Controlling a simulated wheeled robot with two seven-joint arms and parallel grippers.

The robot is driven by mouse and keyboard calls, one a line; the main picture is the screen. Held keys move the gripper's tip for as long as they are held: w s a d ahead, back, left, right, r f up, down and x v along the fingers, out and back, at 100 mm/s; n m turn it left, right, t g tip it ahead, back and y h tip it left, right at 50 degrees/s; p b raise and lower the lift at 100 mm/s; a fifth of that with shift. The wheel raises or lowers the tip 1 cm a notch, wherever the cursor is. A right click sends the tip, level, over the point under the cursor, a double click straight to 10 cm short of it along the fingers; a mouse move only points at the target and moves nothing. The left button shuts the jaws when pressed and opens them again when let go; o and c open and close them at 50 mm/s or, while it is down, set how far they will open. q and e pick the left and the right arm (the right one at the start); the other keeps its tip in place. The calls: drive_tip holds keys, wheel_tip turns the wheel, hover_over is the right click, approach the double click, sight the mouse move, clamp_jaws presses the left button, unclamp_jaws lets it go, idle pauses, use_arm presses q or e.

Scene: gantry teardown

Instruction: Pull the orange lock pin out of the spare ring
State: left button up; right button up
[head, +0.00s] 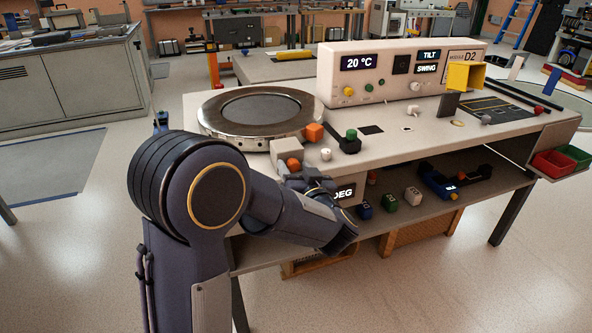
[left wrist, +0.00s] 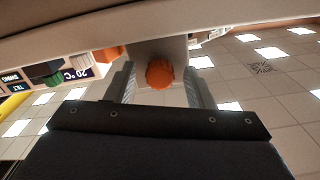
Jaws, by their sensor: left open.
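An orange round knob, which looks like the lock pin (head: 293,164), sticks out of the front of a light grey block (head: 287,150) at the bench's front edge. The block stands beside a large round metal-rimmed ring (head: 212,124) with a dark centre; I cannot tell whether this is the spare ring. My left gripper (head: 296,176) is just in front of the knob. In the left wrist view the orange knob (left wrist: 160,73) sits between the two open fingers (left wrist: 160,86), with gaps visible beside it. The pin's shaft is hidden. My right gripper is not in view.
A control panel (head: 400,72) is behind. The lower shelf (head: 400,222) holds several small blocks and a blue-black part (head: 440,184).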

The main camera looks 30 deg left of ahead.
use_arm(q)
clamp_jaws()
drive_tip(key=shift+p+v, duration=0.8)
drive_tip(key=shift+v, duration=0.25)
drive_tip(key=shift+s+d+r, duration=0.1)
drive_tip(key=shift+s+d, duration=0.05)
drive_tip(key=shift+d, duration=0.15)
drive_tip(key=shift+f, duration=0.25)
unclamp_jaws()
drive_tip(key=shift+s+r, duration=0.1)
drive_tip(key=p+v, duration=0.1)
drive_tip(key=v, duration=0.7)
drive_tip(key=shift+a, duration=0.1)
